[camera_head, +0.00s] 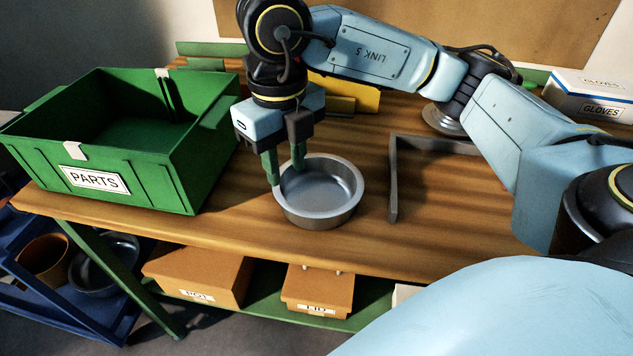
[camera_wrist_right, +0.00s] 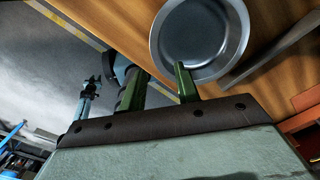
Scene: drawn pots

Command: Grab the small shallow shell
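The small shallow shell (camera_head: 325,190) is a round grey metal pan, open side up, on the wooden bench. It also shows in the right wrist view (camera_wrist_right: 200,35). My right gripper (camera_head: 285,171) points down at the shell's left side, its two green fingers apart. One finger is outside the rim and the other overlaps the rim and inside. I cannot tell whether either finger touches the shell. The fingers also show in the right wrist view (camera_wrist_right: 160,80), with a gap between them. My left gripper does not show in the head view.
A green parts bin (camera_head: 130,165) stands left of the shell. A grey raised frame (camera_head: 394,180) lies to its right. A round metal piece (camera_head: 440,120) is partly hidden behind my arm. A gloves box (camera_head: 595,95) stands at the back right. Boxes (camera_head: 200,275) sit under the bench.

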